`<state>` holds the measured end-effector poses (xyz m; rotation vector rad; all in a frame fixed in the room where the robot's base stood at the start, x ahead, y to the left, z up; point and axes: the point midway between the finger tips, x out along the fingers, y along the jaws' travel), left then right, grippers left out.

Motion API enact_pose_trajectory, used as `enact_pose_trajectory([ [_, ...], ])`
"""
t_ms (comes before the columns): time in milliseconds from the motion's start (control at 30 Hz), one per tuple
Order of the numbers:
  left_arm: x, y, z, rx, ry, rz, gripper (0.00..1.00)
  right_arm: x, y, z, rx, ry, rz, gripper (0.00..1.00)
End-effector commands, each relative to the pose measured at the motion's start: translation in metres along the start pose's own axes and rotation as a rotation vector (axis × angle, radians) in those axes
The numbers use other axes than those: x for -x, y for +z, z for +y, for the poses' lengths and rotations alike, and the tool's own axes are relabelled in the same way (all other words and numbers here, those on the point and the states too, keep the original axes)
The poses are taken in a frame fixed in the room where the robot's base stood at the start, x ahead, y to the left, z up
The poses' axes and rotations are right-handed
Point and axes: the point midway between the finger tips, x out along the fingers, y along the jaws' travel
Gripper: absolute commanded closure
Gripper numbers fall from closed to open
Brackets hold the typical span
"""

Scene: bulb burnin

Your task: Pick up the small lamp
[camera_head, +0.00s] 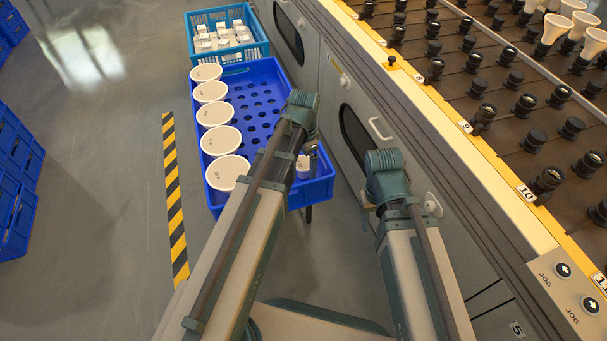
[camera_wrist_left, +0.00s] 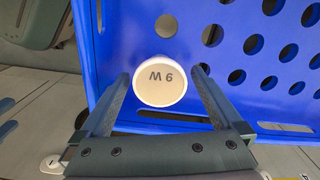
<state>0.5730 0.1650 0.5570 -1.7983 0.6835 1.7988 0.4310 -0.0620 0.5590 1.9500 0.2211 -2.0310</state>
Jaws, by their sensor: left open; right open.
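The small lamp (camera_wrist_left: 160,82) has a round white face with a printed letter and digit. In the left wrist view it lies between the two fingers of my left gripper (camera_wrist_left: 160,74), which is open around it. I cannot tell whether either finger touches it. In the head view the lamp (camera_head: 303,166) shows as a small white shape at the near right corner of the blue crate (camera_head: 262,70), under my left gripper (camera_head: 309,150). My right arm shows in the head view, but its gripper fingers are not visible.
Several large white round lamps (camera_head: 214,113) stand along the crate's left side. A lighter blue crate (camera_head: 262,49) with small white items stands behind. A machine with rows of black sockets (camera_head: 480,88) borders the right.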

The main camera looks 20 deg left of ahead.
Motion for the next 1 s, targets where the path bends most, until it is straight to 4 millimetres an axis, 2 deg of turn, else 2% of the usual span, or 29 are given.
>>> enact_pose_trajectory([
  [33,-0.005,-0.0001,0.0,0.0,0.0,0.0,0.0,-0.005,-0.0003,-0.0004,0.0,0.001,0.0,0.5],
  [267,-0.0029,-0.0001,0.0,0.0,0.0,0.0,0.0,-0.0029,-0.0002,-0.0001,0.0,0.001,0.0,0.5],
  [733,-0.003,-0.0001,0.0,0.0,0.0,0.0,0.83,-0.0029,-0.0002,-0.0001,0.0,0.001,0.0,0.5],
  [1000,-0.0018,-0.0001,0.0,0.0,0.0,0.0,0.83,-0.0018,-0.0001,0.0,0.0,0.001,0.0,0.5],
])
